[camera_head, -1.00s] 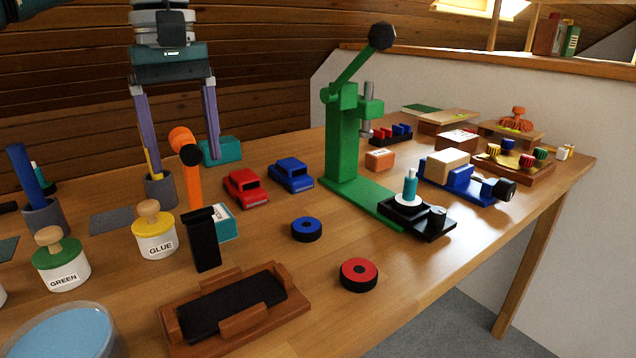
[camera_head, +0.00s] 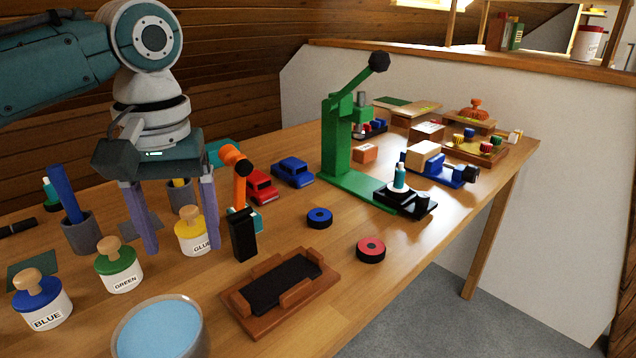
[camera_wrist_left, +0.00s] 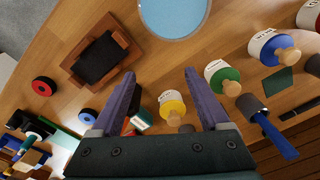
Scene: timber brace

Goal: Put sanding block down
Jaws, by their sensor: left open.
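My left gripper (camera_head: 181,249) is open, its purple fingers pointing down over the table among the jars. In the left wrist view my left gripper (camera_wrist_left: 160,74) has nothing between its fingers, only bare wood beyond. No block is clearly marked as the sanding block. A teal block (camera_head: 220,151) stands at the back of the table, partly hidden behind my wrist. A dark slab (camera_head: 282,284) lies in a brown wooden cradle (camera_head: 240,301) at the front; it also shows in the left wrist view (camera_wrist_left: 97,59). My right gripper is not in view.
The front right tabletop is mostly clear.

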